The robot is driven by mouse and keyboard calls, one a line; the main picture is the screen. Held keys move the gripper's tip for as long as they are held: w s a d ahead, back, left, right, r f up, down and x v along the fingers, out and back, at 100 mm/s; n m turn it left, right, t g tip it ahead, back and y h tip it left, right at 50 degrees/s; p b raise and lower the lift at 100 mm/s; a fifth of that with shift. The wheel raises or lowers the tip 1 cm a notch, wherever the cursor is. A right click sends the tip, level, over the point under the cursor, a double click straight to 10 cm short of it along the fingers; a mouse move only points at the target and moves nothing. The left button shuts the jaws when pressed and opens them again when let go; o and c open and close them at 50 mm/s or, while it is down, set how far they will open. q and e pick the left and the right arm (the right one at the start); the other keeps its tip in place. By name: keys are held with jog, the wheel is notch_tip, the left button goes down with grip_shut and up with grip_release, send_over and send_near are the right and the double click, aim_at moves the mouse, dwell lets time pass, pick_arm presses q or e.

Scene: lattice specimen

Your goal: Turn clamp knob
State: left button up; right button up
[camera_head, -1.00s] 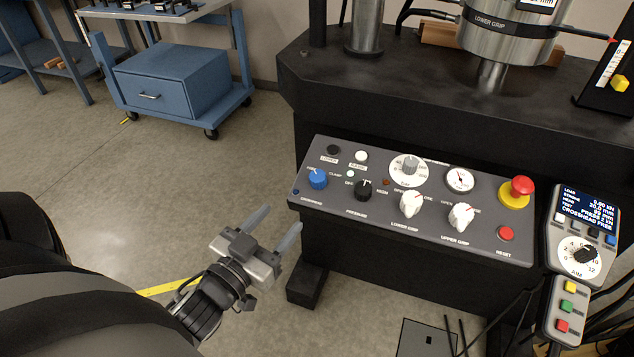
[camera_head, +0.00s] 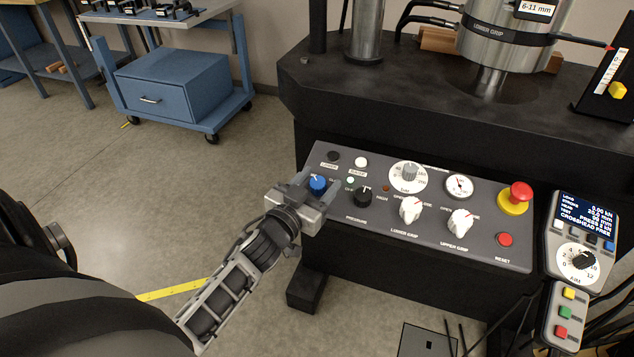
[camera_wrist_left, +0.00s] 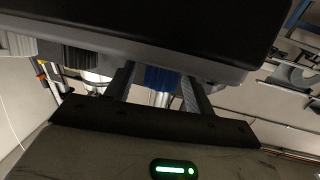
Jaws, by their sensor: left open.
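The blue clamp knob (camera_head: 317,184) is at the left end of the dark control panel (camera_head: 480,243), with a white pointer mark on its top. My left gripper (camera_head: 318,188) is open at the panel, with one finger on each side of the knob. In the left wrist view the blue ribbed knob (camera_wrist_left: 159,78) shows between the two fingers (camera_wrist_left: 160,90). I cannot tell whether either finger touches it. The gripper body hides the panel's lower left corner and the label below the knob. The pendant display (camera_head: 586,212) reads "CROSSHEAD FREE".
A black pressure knob (camera_head: 363,197) sits close right of my gripper. White lower-grip (camera_head: 411,209) and upper-grip (camera_head: 460,222) knobs, a red emergency button (camera_head: 520,193) and a red reset button (camera_head: 504,239) lie further right. A blue cart (camera_head: 180,85) stands behind on open floor.

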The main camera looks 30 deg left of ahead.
pick_arm(q)
jog(key=c, duration=1)
